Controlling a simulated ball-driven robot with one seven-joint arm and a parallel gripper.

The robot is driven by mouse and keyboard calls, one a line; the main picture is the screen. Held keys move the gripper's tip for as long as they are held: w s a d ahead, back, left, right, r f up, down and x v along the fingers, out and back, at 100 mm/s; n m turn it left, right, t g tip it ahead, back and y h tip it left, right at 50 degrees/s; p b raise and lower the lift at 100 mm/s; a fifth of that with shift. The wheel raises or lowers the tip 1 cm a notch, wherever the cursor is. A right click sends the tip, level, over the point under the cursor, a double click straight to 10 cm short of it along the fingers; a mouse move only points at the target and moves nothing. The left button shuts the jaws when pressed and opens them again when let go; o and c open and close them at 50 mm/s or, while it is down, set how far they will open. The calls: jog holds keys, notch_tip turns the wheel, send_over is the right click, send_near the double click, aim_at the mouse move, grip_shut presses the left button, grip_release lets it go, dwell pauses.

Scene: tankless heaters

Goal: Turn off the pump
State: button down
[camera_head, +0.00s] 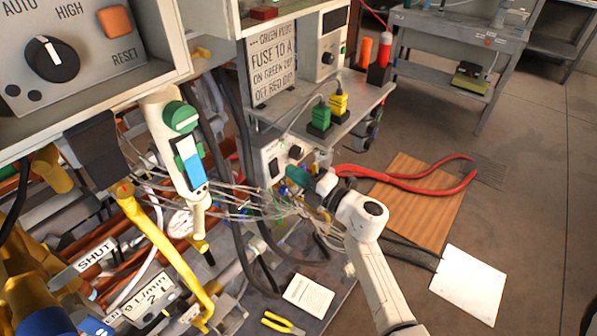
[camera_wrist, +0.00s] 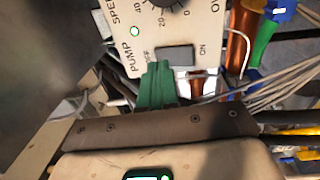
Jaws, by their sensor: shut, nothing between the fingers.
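The pump panel (camera_wrist: 185,18) is a pale plate with a black speed dial (camera_wrist: 166,3), a lit green lamp (camera_wrist: 135,31) and a dark rocker switch (camera_wrist: 175,55) marked OFF and ON at its ends. The pump box also shows in the head view (camera_head: 271,153). My gripper (camera_wrist: 156,68) has green fingers, shut and empty, close to the OFF end of the switch. I cannot tell whether the tips touch it. In the head view my gripper (camera_head: 292,174) is just in front of the box's lower right.
Loose pale wires (camera_head: 240,205) hang left of my gripper. Green and yellow plugs (camera_head: 320,118) stand on the shelf above.

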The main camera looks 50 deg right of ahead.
jog(key=s+r, duration=0.1)
jog(key=s, duration=0.9)
jog(key=shift+s+d, duration=0.2)
jog(key=shift+s, duration=0.15)
jog(key=shift+r, duration=0.15)
